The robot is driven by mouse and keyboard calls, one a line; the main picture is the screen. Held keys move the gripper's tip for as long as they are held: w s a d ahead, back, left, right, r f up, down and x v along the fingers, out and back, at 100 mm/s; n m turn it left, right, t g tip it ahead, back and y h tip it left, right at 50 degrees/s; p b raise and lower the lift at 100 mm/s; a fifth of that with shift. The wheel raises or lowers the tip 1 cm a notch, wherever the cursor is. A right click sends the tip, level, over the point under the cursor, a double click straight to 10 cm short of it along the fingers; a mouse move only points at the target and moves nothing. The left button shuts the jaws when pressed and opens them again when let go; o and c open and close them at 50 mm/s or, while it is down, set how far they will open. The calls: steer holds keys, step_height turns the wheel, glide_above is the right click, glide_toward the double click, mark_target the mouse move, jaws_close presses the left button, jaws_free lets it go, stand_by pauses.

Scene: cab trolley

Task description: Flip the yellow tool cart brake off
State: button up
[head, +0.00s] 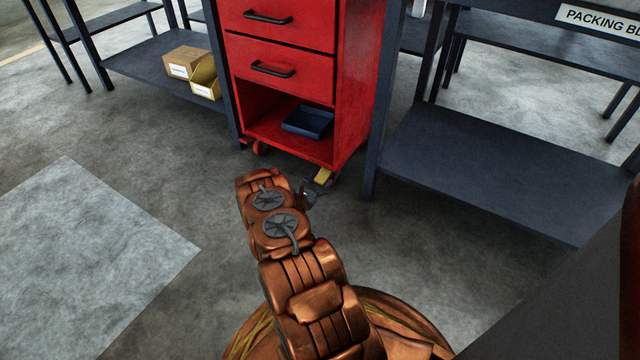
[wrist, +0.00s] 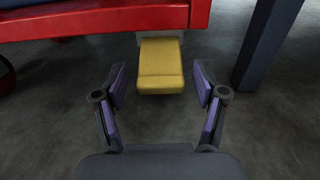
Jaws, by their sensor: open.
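The yellow brake pedal (head: 324,175) sticks out low at the front right corner of the red tool cart (head: 348,120). In the wrist view the yellow pedal (wrist: 161,66) hangs below the cart's red bottom edge (wrist: 90,22), near the middle of the picture. My gripper (wrist: 160,88) is open and empty, with one finger on each side of the pedal's near end. I see a gap between each finger and the pedal. In the head view my gripper (head: 308,194) is low, close to the pedal and partly hidden by my arm.
A dark blue tray (head: 308,122) lies in the cart's open lower bay. Dark bench legs (head: 373,155) stand close on the cart's right, and one shows right of my gripper (wrist: 267,45). A red caster (wrist: 8,80) is at left. The floor in front is clear.

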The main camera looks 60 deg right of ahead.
steer(key=shift+d, duration=0.1)
jaws_close()
stand_by(0.6)
steer(key=shift+d, duration=0.1)
